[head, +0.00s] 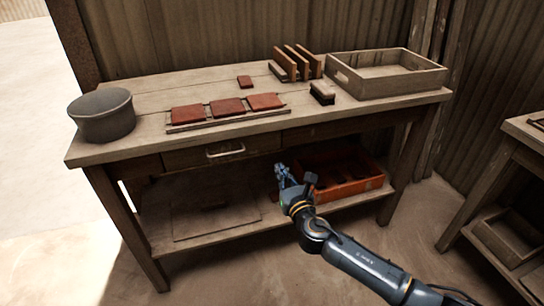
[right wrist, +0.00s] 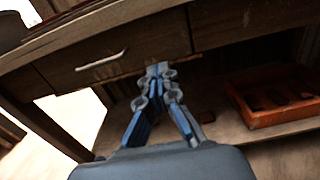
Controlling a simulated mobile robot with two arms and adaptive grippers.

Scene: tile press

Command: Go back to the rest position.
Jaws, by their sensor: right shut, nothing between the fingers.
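My right gripper (head: 283,174) is in front of the workbench (head: 150,148), below the level of its top and to the left of the orange crate in the head view. In the right wrist view the fingers of the right gripper (right wrist: 158,70) are together with nothing between them, in front of the bench's drawer front (right wrist: 140,52). I cannot tell exactly how far the fingertips are from the wood. My left gripper is in neither view.
An orange crate (head: 345,189) sits on the lower shelf. A second table stands right.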

